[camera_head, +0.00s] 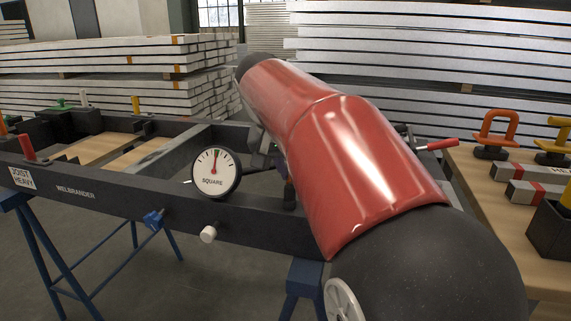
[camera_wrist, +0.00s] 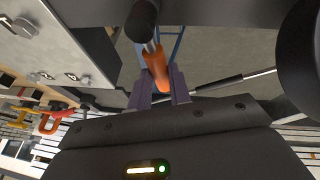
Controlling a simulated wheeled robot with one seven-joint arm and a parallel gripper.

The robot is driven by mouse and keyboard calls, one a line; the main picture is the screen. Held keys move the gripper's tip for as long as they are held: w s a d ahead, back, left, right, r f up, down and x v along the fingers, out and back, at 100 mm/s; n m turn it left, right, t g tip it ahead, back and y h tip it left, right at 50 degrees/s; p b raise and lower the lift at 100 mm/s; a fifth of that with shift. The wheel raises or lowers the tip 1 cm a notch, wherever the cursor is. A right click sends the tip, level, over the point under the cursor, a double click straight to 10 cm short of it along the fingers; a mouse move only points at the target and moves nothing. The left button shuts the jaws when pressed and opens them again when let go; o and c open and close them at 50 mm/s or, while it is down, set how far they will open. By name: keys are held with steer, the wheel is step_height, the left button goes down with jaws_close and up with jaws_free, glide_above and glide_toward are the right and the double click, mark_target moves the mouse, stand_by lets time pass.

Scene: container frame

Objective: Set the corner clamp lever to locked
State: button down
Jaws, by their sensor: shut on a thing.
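In the wrist view, an orange lever grip (camera_wrist: 154,66) on a thin metal rod runs down from a black rounded end (camera_wrist: 142,20). I take it to be the clamp lever. My gripper (camera_wrist: 160,82) has its two purple fingers on either side of the orange grip, shut on it. In the head view, my red arm hides most of the clamp and the gripper. A round white gauge marked SQUARE (camera_head: 215,172) is on the dark frame (camera_head: 120,191), its needle close to upright near a green mark. The pictures do not clearly show the lever's setting.
A red-handled rod (camera_head: 437,145) shows just right of my arm. A wooden bench (camera_head: 490,205) at right holds an orange-handled tool (camera_head: 497,126), a yellow-handled one and grey bars. A blue trestle (camera_head: 45,255) supports the frame. Stacked white beams (camera_head: 120,68) stand behind.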

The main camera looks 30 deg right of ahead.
steer(key=shift+s+d+m, duration=0.15)
steer(key=shift+d+m, duration=0.1)
steer(key=shift+m, duration=0.25)
steer(key=shift+g, duration=0.3)
steer(key=c, duration=1.3)
jaws_free()
steer(key=shift+r, duration=0.1)
steer(key=p+v, duration=0.1)
steer(key=v, duration=0.6)
steer(key=shift+a+r, duration=0.2)
steer(key=shift+r, duration=0.05)
steer(key=shift+s, duration=0.1)
